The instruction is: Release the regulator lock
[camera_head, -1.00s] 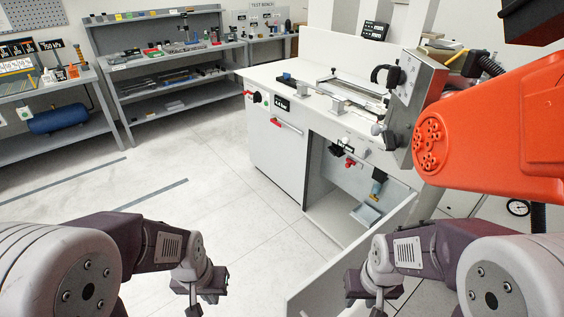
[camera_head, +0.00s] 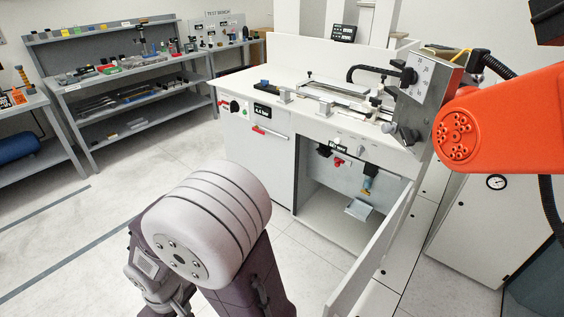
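A white bench cabinet (camera_head: 275,175) stands open at its right bay. Under the top edge of the bay are a small red part (camera_head: 338,162) and a dark fitting (camera_head: 323,150). A fitting with a yellowish and blue body (camera_head: 368,184) hangs at the right, above a small grey-blue tray (camera_head: 359,209). I cannot tell which of these is the regulator lock. One of my arms rises at the lower middle, well left of the bay, its wrist cut by the bottom edge. No fingertips of either gripper show.
The open cabinet door (camera_head: 372,262) juts toward me at the right of the bay. An orange robot arm (camera_head: 505,115) reaches in from the right, near a tilted grey metal fixture (camera_head: 416,95). Shelving (camera_head: 120,85) stands at the left. The floor (camera_head: 120,220) between is clear.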

